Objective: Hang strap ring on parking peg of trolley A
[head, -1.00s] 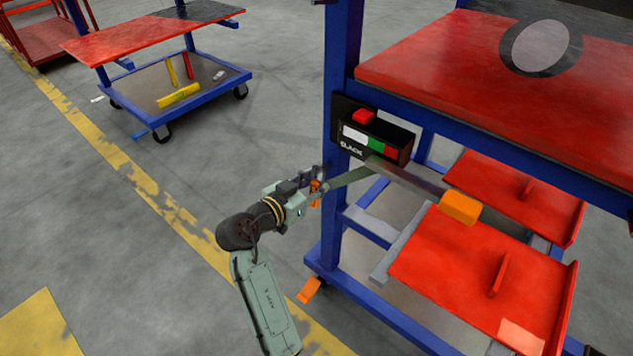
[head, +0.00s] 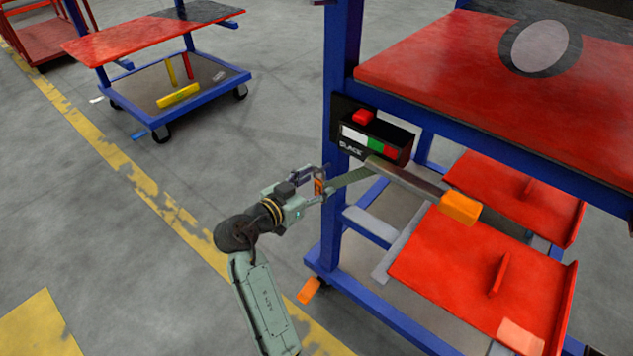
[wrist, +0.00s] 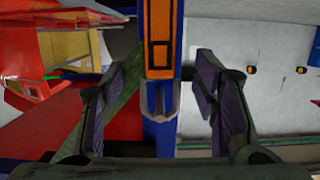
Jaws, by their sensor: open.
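My gripper (head: 315,183) is open beside the near blue post of the large trolley at right. A grey-green strap (head: 350,178) runs from the black box marked SLACK to an orange piece (head: 318,187) at the gripper, probably the strap ring. In the wrist view, an orange piece with dark slots (wrist: 160,45) lies in front of the blue post, between my spread fingers (wrist: 160,85) and apart from both. A grey forked part (wrist: 160,98) shows just below it, possibly the peg. I cannot tell whether the orange piece rests on a peg.
The black box (head: 375,138) has a red button and coloured panel. A grey bar with an orange end block (head: 460,208) juts over the red lower shelves (head: 450,260). An orange tab (head: 309,290) sits low by the post.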

